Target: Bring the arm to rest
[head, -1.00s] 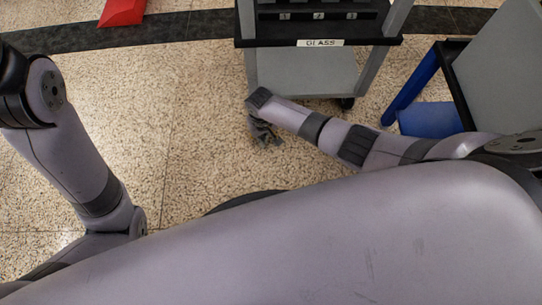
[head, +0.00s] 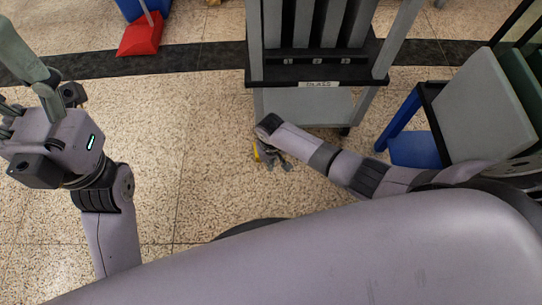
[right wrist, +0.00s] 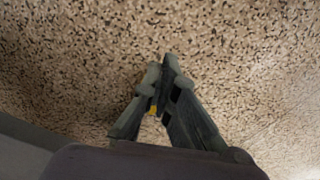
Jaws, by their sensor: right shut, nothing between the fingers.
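My right arm (head: 335,165) reaches in from the right, low over the floor. My right gripper (head: 278,162) hangs at its end in front of the grey rack, small and dark with a yellow spot. In the right wrist view the right gripper (right wrist: 162,62) has its fingertips together with nothing between them, above bare floor. My left arm (head: 108,215) stands at the left edge, its wrist raised. Grey-green parts of the left gripper (head: 28,60) show beyond the wrist, partly cut off, so its opening is unclear.
A grey rack (head: 315,75) with a labelled black shelf stands beyond my right gripper. A grey panel (head: 485,110) on a blue-legged stand (head: 415,150) is at the right. A red dustpan-like object (head: 140,38) lies at the far left. The speckled floor between my arms is clear.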

